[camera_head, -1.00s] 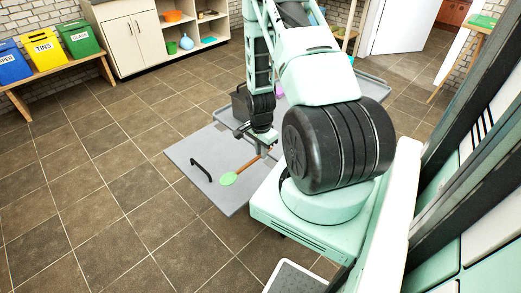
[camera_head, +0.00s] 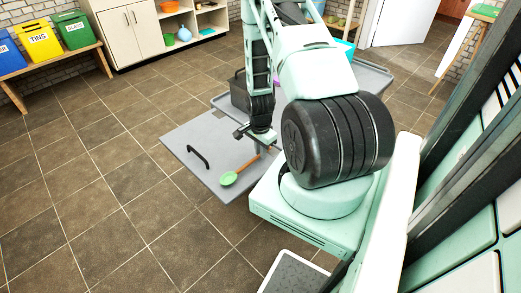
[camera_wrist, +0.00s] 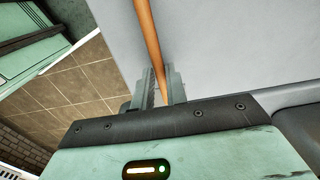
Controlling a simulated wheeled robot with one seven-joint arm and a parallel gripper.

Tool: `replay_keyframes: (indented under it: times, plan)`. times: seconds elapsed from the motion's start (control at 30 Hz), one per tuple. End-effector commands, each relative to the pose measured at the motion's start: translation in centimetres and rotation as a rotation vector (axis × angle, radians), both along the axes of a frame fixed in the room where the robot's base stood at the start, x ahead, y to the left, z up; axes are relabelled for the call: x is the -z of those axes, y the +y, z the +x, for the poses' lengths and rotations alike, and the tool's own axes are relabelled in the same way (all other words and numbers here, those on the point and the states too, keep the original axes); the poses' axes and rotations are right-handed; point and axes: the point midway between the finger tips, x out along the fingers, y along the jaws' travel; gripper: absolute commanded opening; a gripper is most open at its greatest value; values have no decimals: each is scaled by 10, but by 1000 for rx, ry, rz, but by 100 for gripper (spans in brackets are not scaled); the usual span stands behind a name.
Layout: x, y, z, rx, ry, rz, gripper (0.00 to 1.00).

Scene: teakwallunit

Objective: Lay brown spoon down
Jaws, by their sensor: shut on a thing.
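The spoon has a brown handle (camera_head: 248,165) and a green bowl (camera_head: 228,179). It shows over the grey panel (camera_head: 218,198) that has a black handle. My gripper (camera_head: 264,150) is at the handle's far end, partly hidden by my arm. In the wrist view, my gripper (camera_wrist: 163,88) is shut on the brown handle (camera_wrist: 149,35), which runs up out of the picture. The green bowl is out of that view. I cannot tell whether the spoon touches the panel.
A black box (camera_head: 238,93) stands on a grey surface behind my gripper. The black handle (camera_head: 198,157) rises from the panel left of the spoon. Bins (camera_head: 77,30) stand on a bench at the upper left. Tiled floor (camera_head: 110,190) is clear to the left.

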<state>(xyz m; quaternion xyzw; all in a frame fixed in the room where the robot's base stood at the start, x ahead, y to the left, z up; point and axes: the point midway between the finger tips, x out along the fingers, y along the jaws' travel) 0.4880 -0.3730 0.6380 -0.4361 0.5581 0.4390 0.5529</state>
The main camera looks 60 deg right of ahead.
Motion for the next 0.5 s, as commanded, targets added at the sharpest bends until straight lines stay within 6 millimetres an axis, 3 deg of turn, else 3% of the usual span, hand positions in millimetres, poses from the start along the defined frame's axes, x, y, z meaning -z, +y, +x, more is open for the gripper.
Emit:
replay_keyframes:
  times: [0.5]
  plan:
    - [5,0,0,0,0,0,0]
